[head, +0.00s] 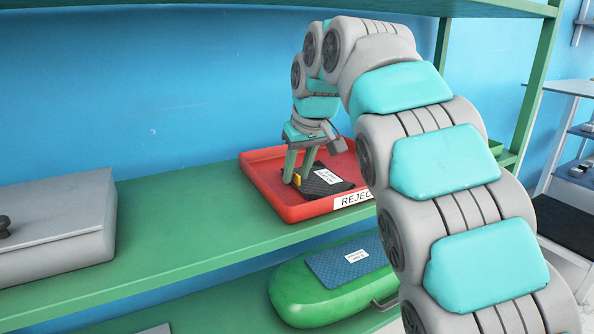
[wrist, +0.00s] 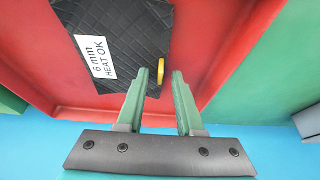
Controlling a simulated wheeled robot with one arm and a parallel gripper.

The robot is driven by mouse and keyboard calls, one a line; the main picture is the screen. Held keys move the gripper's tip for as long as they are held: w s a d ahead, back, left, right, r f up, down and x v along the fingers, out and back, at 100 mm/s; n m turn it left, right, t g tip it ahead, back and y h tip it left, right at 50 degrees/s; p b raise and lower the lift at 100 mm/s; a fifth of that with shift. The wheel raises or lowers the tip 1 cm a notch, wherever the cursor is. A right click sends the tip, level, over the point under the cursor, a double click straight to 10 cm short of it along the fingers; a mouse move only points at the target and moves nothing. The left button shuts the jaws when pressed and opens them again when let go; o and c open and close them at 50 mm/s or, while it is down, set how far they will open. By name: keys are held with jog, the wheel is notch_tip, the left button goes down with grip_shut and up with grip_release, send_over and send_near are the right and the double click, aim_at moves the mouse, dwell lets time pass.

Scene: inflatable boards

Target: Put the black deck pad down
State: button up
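The black deck pad (head: 340,184) lies in the red tray (head: 270,197) marked "REJEC…", the rest of the word hidden by my arm. The pad looks flat on the tray floor. In the wrist view the pad (wrist: 135,38) carries a white label reading "6 mm HEAT OK" and a yellow tab (wrist: 161,72) at its edge. My gripper (head: 296,179) points down at the tab end of the pad. In the wrist view its two green fingers (wrist: 163,76) stand apart, with the tab showing between their tips and visible gaps beside it.
The tray is on a green shelf (head: 185,226) against a blue wall. A grey case (head: 55,232) stands on the left. On the lower shelf is a green case (head: 300,298) with a blue pad (head: 345,263) on it. A shelf is overhead.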

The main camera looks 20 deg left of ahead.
jog(key=shift+r, duration=0.1)
jog(key=shift+p+v, duration=0.5)
jog(key=shift+v, duration=2.15)
jog(key=shift+s+d, duration=1)
jog(key=shift+d, duration=0.15)
jog(key=s+d, duration=0.5)
jog(key=d, duration=0.1)
jog(key=shift+s+d+b, duration=0.35)
jog(key=shift+s+d, duration=0.05)
jog(key=shift+f, duration=0.2)
